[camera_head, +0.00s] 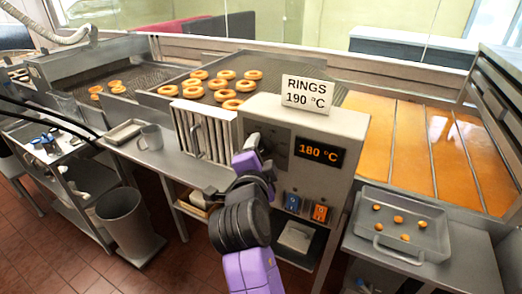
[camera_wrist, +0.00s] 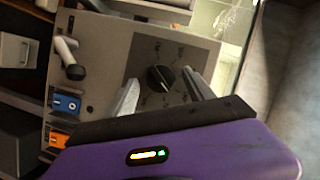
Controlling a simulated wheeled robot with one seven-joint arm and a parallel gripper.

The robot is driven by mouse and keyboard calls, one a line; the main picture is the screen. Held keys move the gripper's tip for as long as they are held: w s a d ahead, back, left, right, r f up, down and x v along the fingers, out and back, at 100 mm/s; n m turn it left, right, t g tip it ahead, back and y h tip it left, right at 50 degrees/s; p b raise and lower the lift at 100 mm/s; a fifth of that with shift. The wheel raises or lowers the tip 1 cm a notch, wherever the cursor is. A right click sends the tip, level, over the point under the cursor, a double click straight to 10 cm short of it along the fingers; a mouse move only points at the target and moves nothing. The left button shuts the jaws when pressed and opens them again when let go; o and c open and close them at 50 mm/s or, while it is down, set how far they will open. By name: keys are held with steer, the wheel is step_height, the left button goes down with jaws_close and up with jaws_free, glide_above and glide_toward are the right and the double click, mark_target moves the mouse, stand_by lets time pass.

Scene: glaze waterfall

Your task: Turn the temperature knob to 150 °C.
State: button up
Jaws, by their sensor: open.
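The temperature knob (camera_wrist: 160,78) is a dark round knob on the grey control panel (camera_wrist: 110,65), ringed by small markings too blurred to read. My gripper (camera_head: 258,150) is in front of the panel and hides most of the knob in the head view. In the wrist view, my two fingers are spread open, one on each side of the knob, with visible gaps. I cannot tell how deep they reach. The orange display (camera_head: 319,151) reads 180 °C. The sign (camera_head: 307,94) on top of the panel says RINGS 190 °C.
Blue (camera_head: 292,201) and orange (camera_head: 320,212) switches sit below the display. A lever handle (camera_wrist: 68,58) sticks out of the panel near the knob. A tray (camera_head: 375,228) with small doughnuts stands at the right. Rings (camera_head: 226,75) lie in the fryer behind.

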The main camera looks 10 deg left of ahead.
steer(key=shift+w, duration=0.2)
steer(key=shift+c, duration=0.2)
steer(key=c, duration=1.3)
